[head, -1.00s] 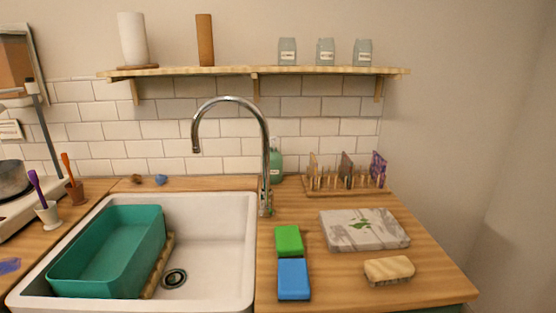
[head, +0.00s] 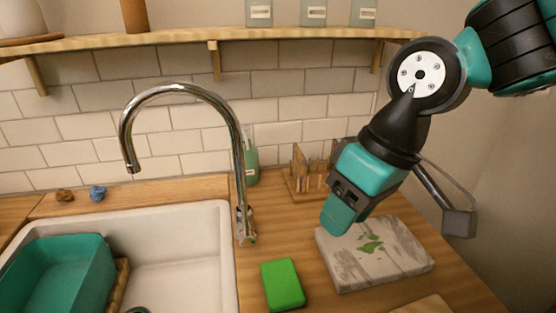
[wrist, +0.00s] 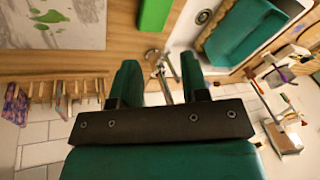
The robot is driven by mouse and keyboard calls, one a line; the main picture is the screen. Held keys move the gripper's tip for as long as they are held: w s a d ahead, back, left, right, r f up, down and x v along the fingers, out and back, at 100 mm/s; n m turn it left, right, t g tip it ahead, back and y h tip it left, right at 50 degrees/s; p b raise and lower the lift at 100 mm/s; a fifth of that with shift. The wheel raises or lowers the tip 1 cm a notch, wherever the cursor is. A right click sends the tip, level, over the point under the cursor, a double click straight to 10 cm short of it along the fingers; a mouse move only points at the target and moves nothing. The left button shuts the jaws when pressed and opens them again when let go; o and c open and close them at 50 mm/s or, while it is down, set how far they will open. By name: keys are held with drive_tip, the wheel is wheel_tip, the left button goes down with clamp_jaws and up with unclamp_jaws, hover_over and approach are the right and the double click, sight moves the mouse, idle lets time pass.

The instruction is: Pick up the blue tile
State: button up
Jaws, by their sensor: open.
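The blue tile is out of view in both current views; a second ago the head view showed it on the counter just in front of the green tile. The green tile (head: 282,284) lies flat on the wooden counter right of the sink, and it also shows at the top of the wrist view (wrist: 155,14). My gripper (head: 341,214) hangs above the counter, near the left edge of the marble slab. In the wrist view my gripper (wrist: 158,82) has its two teal fingers apart with nothing between them.
The marble slab (head: 390,262) lies right of the green tile. A wooden rack (head: 305,182) stands behind my gripper. A shelf (head: 180,36) runs above.

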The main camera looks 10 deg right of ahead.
drive_tip(key=w+d+r+m+t+h+p, duration=0.1)
drive_tip(key=w+r+m+p, duration=0.1)
drive_tip(key=w, duration=0.7)
drive_tip(key=w+d+r+m+t+h+p, duration=0.1)
drive_tip(key=w+r+p, duration=0.1)
drive_tip(key=w, duration=0.7)
drive_tip(key=m+t+h+p, duration=0.2)
drive_tip(key=m, duration=0.1)
approach(300, 151)
drive_tip(key=p+x, duration=0.2)
drive_tip(key=x, duration=0.1)
drive_tip(key=p+x, duration=0.2)
drive_tip(key=x, duration=0.1)
drive_tip(key=shift+w+d+f, duration=0.1)
drive_tip(key=shift+w+f, duration=0.05)
drive_tip(key=shift+w, duration=0.25)
drive_tip(key=p+x, duration=0.2)
drive_tip(key=x, duration=0.1)
drive_tip(key=p+x, duration=0.1)
drive_tip(key=x, duration=0.1)
drive_tip(key=shift+s+f, duration=0.2)
drive_tip(key=shift+s, duration=0.15)
drive_tip(key=shift+w+f, duration=0.15)
drive_tip(key=shift+f, duration=0.25)
drive_tip(key=shift+f, duration=0.1)
clamp_jaws()
